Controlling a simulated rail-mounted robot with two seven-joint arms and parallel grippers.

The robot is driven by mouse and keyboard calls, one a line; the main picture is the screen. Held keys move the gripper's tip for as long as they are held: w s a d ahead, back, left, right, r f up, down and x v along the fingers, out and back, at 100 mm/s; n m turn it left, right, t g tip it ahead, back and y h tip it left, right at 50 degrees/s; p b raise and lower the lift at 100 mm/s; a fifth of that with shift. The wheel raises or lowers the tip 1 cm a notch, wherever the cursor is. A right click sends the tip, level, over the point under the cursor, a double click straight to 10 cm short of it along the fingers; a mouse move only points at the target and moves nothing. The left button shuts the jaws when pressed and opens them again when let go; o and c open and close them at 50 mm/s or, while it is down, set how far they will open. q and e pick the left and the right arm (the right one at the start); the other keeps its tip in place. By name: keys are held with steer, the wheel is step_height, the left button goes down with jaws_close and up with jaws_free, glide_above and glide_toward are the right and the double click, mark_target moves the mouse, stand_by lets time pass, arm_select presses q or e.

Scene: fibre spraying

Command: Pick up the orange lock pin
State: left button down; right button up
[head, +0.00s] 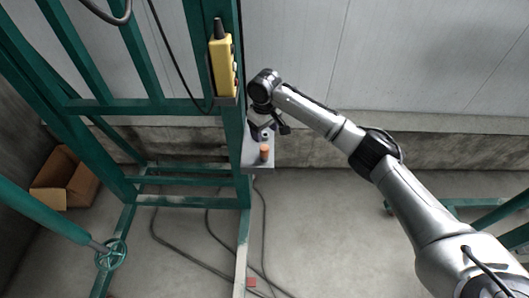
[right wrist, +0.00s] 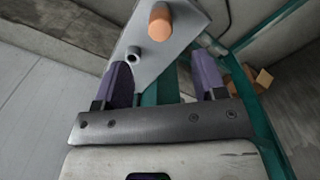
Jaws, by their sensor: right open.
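The orange lock pin (head: 264,152) stands on a small grey plate (head: 256,167) fixed to the green frame's post in the head view. In the right wrist view the orange pin (right wrist: 160,19) shows near the top, beyond the fingertips, on the plate (right wrist: 180,42). My right gripper (head: 268,130) is beside the pin in the head view. Its two purple fingers (right wrist: 162,80) are apart with nothing between them but a view of the plate and frame behind. A short grey peg or hole fitting (right wrist: 133,53) is on the plate beside the pin. My left gripper is not seen.
The green frame (head: 243,130) stands left of my right arm, with a yellow control box (head: 223,66) hung on its post above the plate. Cables lie on the floor. A cardboard box (head: 64,181) sits at far left.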

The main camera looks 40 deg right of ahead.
mark_target(265, 147)
steer(key=shift+w+f+b, duration=0.1)
steer(key=shift+f+b, duration=0.35)
steer(key=shift+f, duration=4.75)
steer(key=c, duration=1)
